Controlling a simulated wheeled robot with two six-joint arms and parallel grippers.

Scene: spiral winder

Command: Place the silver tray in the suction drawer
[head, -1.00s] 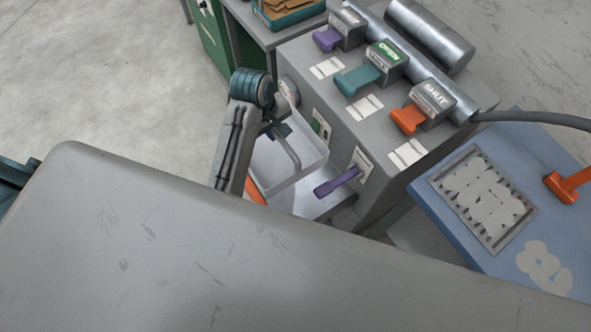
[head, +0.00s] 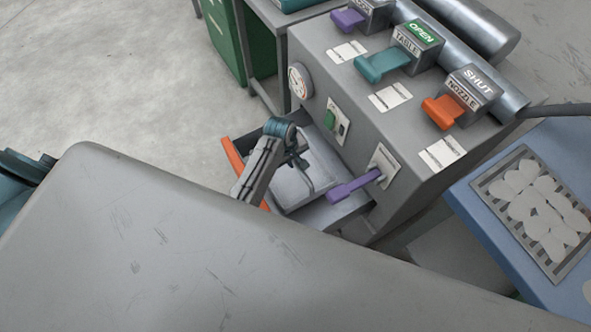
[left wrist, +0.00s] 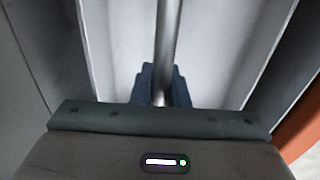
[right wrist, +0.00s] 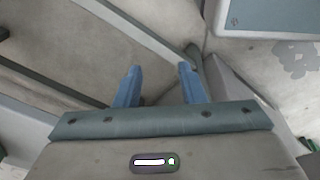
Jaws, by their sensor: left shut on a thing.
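The silver tray (head: 292,190) has a thin bar handle over it. It sits within the walls of the pulled-out suction drawer (head: 345,213), which has an orange front (head: 232,158). I cannot tell whether it rests on the drawer floor. My left gripper (head: 296,161) is shut on the tray's handle. In the left wrist view the fingers (left wrist: 162,84) close around the bar (left wrist: 168,40), with the pale tray floor (left wrist: 207,45) below. My arm hides part of the tray and drawer. My right gripper (right wrist: 158,85) is open and empty, seen only in its wrist view.
The grey cabinet (head: 385,215) carries a purple side lever (head: 352,188), a gauge (head: 300,81), and purple, teal (head: 382,66) and orange (head: 442,112) levers on top. A blue table (head: 490,225) with a grated panel stands right. A large grey surface (head: 150,240) fills the foreground.

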